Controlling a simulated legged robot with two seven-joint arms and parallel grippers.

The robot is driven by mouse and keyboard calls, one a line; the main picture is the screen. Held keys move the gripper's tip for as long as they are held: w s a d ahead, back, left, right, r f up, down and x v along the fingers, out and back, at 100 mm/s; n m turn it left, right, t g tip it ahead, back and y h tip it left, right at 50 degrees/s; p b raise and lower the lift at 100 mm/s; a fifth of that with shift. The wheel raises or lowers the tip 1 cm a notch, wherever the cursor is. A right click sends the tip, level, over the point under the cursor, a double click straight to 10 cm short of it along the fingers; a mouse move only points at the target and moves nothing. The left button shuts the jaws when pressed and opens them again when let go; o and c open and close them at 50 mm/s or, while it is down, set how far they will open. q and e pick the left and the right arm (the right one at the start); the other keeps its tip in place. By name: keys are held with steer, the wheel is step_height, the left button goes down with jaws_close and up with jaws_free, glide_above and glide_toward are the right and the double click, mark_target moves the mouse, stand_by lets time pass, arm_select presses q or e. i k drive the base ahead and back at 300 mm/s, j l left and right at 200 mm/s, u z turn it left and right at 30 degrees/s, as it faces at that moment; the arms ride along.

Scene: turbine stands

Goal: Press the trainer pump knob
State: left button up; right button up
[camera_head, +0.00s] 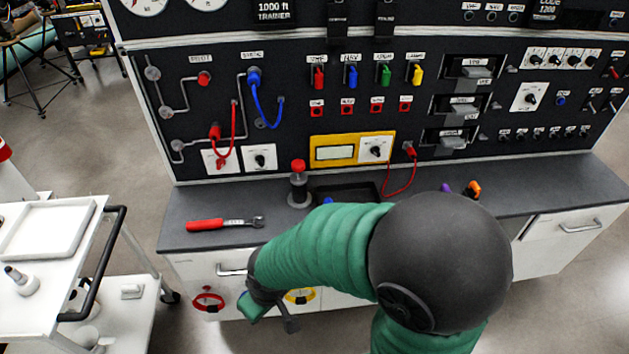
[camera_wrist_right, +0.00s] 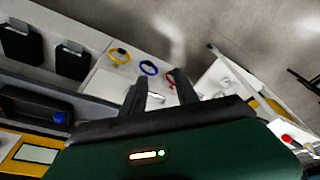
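A red-topped knob (camera_head: 298,167) on a short dark post with a pale round base stands upright on the grey counter, below the trainer panel. I take it as the pump knob, though I can read no label on it. My right arm, in a green sleeve, crosses in front of the counter. My right gripper (camera_head: 270,312) is low in front of the cabinet fronts, below and left of the knob and apart from it. In the right wrist view its two fingers (camera_wrist_right: 158,88) are spread with nothing between them. My left gripper is in neither view.
A red-handled wrench (camera_head: 225,224) lies on the counter left of the knob. A dark tray (camera_head: 345,190) is right of it. The panel (camera_head: 290,110) behind carries cables, switches and a yellow-framed display. A white cart (camera_head: 100,225) stands at the left, with floor between.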

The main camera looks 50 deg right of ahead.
mark_target(297, 166)
steer(key=z, duration=1.45)
